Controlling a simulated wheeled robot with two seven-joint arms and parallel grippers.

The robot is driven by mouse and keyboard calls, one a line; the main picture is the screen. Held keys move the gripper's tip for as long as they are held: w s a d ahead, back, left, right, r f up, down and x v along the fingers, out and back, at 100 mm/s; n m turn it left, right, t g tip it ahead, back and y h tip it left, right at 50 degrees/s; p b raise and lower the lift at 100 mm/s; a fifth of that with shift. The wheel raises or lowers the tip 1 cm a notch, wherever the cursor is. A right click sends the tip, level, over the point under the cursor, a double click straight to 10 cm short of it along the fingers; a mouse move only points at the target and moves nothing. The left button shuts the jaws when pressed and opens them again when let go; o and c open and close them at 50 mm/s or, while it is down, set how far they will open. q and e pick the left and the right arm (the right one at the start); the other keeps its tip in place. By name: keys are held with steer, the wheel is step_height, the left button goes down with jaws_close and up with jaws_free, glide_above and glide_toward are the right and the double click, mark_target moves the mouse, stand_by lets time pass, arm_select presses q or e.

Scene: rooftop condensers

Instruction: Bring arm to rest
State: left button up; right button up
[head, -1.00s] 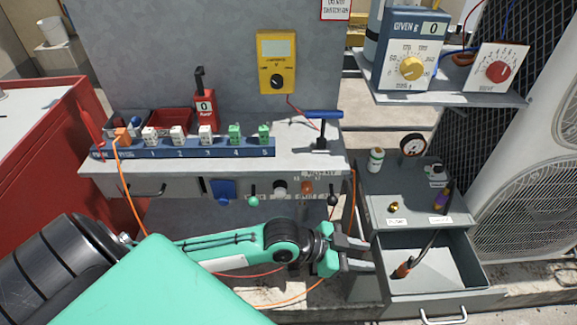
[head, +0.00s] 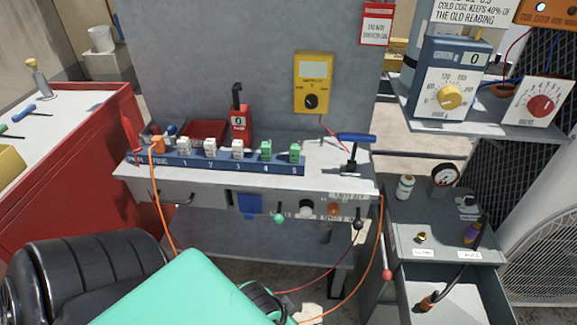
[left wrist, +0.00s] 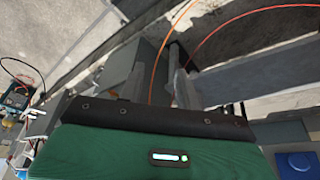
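My left arm comes in from the lower left in the head view, its green link covering the bottom middle. The fingers of my left gripper do not show in the head view; they are hidden behind that link or below the picture edge. In the left wrist view a green housing of mine with a dark strip and a small lit indicator fills the bottom. I cannot make out the fingers clearly there, nor whether they hold anything. My right arm and gripper are in no view.
A grey workbench (head: 345,183) bears a blue strip (head: 225,163) with several plugs. A yellow meter (head: 313,80) hangs behind. An open drawer (head: 445,300) juts out at the lower right. A red cabinet (head: 60,190) stands at left. Orange cables hang near the bench's front.

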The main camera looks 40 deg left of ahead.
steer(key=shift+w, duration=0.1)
arm_select(q)
step_height(320, 180, down, 21)
steer(key=s+g+p, duration=0.2)
steer(key=p, duration=1)
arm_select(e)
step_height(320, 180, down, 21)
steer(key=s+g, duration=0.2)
arm_select(q)
steer(key=s+a+f+p, duration=0.2)
steer(key=s+f+p, duration=0.2)
steer(key=s, duration=0.5)
steer(key=s+a+f+g+y+p, duration=0.1)
steer(key=s+a+f+p, duration=0.2)
steer(key=s, duration=0.6)
step_height(320, 180, down, 2)
steer(key=shift+a+p, duration=0.25)
steer(key=shift+p, duration=0.8)
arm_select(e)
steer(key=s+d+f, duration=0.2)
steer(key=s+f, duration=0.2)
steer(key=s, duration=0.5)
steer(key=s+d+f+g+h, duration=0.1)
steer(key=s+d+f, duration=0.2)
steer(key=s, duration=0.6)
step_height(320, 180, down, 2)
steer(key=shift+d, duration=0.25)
